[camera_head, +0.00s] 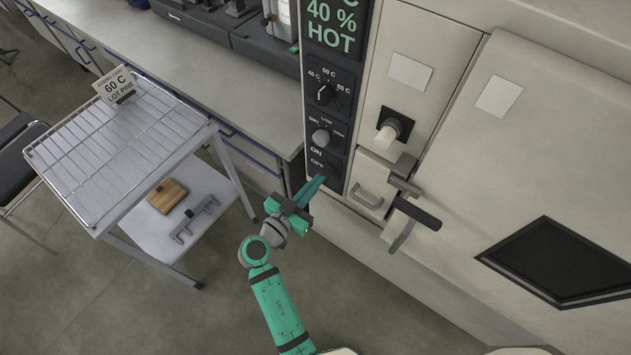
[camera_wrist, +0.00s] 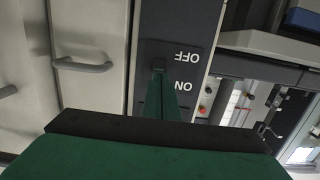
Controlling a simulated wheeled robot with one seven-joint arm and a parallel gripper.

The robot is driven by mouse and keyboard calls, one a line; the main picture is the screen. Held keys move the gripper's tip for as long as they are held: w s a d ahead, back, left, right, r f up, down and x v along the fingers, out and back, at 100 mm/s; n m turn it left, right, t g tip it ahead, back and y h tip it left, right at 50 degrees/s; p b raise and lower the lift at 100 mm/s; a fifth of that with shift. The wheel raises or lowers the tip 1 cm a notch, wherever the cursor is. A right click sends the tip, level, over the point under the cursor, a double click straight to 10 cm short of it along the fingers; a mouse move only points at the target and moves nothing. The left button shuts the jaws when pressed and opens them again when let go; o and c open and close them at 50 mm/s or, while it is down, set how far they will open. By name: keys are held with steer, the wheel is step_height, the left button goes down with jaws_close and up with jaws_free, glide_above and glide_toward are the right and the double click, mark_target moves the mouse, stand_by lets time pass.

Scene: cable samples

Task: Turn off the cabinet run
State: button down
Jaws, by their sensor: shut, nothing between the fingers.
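The cabinet (camera_head: 420,90) has a dark control panel (camera_head: 333,85) with a display reading "40 %" and "HOT", two knobs, and ON and OFF labels at its lower end. My gripper (camera_head: 319,181) is shut and empty, its fingertips at the bottom of the panel just below the OFF label. In the wrist view the closed green fingers (camera_wrist: 162,92) point at a small dark switch (camera_wrist: 158,66) beside the OFF label. The fingers hide part of it; I cannot tell whether they touch it or which way it is set.
A large door handle (camera_head: 416,212) juts out right of my gripper, near a small drawer handle (camera_head: 367,197). A wire-topped cart (camera_head: 120,140) with a "60 C LOT PINE" card stands at left. Floor between is clear.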

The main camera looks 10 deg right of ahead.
steer(key=r+v, duration=0.1)
steer(key=v, duration=1)
steer(key=shift+r, duration=0.3)
steer(key=shift+a, duration=0.15)
